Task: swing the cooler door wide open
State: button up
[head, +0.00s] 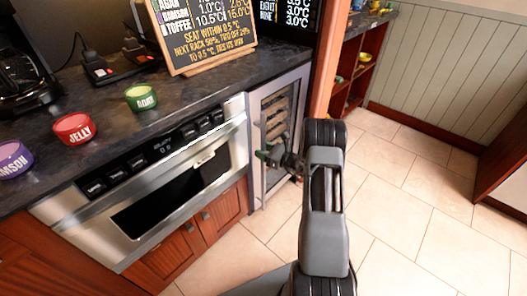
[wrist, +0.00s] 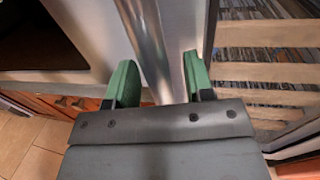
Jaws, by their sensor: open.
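The cooler (head: 256,130) is a narrow steel-framed unit with a glass door and wooden racks inside, right of the microwave drawer in the head view. Its door looks shut or nearly so; my arm hides part of it. My gripper (head: 268,154) is at the door's left side, at mid height. In the wrist view my gripper (wrist: 160,68) has its two green fingers apart, with the door's round steel handle (wrist: 148,35) running between them. I cannot tell whether either finger touches the bar. The racks (wrist: 265,70) show through the glass at right.
The steel microwave drawer (head: 170,175) is just left of the cooler. The dark counter (head: 200,92) above carries colored jars and a chalkboard sign (head: 205,35). The tiled floor (head: 410,230) at right is clear. A wooden shelf unit (head: 365,70) stands behind.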

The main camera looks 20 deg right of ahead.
jog(key=shift+c, duration=0.5)
grip_shut()
